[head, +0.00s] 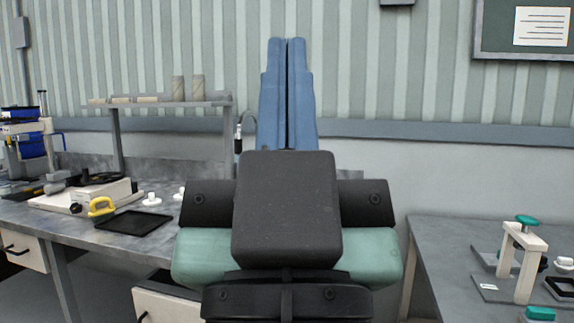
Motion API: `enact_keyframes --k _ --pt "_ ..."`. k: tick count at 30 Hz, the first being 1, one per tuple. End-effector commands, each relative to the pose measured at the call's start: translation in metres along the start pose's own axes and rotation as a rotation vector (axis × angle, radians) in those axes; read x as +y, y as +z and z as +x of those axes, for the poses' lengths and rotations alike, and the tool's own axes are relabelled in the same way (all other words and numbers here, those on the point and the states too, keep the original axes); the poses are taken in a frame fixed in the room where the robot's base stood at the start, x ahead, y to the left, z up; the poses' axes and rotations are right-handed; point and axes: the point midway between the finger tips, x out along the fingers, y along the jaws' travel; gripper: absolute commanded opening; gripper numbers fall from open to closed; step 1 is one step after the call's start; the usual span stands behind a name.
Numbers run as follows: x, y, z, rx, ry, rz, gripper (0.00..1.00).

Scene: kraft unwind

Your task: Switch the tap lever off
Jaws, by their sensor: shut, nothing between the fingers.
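My gripper (288,48) points up and away in the middle of the view. Its two long blue fingers lie side by side, shut and empty. A dark, slim curved tap (240,135) shows just left of the fingers, at the back of the left bench. The gripper overlaps the tap's right side in the picture; I cannot tell the distance between them or any contact. The tap's lever cannot be made out, and my arm hides the area below and right of the tap.
A raised shelf (205,104) stands left of the tap. The right bench (440,260) carries a white frame with a green knob (527,220). A ribbed wall closes the back.

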Motion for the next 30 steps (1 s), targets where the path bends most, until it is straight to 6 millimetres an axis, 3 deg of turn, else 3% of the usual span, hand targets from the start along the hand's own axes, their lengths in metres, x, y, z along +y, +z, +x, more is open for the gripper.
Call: enact_keyframes --k 1,15,20,30 --pt "0.000 -0.026 0.027 0.000 0.000 0.000 0.00" --pt "0.000 -0.129 0.136 0.000 -0.001 0.001 0.00" --pt "0.000 -0.140 0.147 0.000 -0.002 0.001 0.00" --pt "0.000 -0.137 0.145 -0.001 -0.001 0.001 0.00"
